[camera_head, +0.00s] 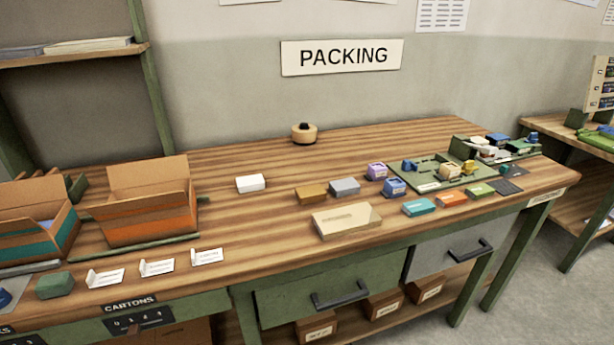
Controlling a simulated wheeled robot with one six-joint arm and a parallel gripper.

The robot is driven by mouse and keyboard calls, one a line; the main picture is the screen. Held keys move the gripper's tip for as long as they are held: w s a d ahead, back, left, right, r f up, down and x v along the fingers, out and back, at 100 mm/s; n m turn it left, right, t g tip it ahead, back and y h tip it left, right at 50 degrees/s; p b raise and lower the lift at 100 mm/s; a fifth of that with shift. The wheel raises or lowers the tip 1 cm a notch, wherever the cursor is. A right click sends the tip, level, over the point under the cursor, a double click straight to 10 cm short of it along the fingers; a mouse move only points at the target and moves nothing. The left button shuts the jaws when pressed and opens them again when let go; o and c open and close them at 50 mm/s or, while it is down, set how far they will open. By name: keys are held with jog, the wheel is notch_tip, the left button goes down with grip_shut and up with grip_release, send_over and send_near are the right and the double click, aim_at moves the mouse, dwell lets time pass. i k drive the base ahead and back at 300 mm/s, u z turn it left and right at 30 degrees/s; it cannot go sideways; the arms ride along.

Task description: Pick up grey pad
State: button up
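A small grey block (345,186), which looks like the grey pad, lies flat on the wooden packing table (250,220). It sits just right of a brown block (311,194) and behind a larger tan box (346,220). A purple piece (377,171) and a blue piece (395,187) stand close to its right. The top of the grey block is uncovered. A thin dark grey flat piece (509,186) also lies near the table's right end. My gripper is not in view.
Open cartons (150,205) stand at the left. A white block (250,183) and a round tan object (304,133) stand farther back. Teal (418,207), orange (452,198) and green (481,190) blocks line the right front. A green board (440,183) holds small pieces. The table's back middle is mostly clear.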

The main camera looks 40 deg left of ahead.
aim_at(345, 187)
jog(key=u, duration=0.8)
jog(key=i, duration=0.85)
jog(key=u, duration=1.25)
jog(key=i, duration=0.35)
jog(key=u, duration=0.35)
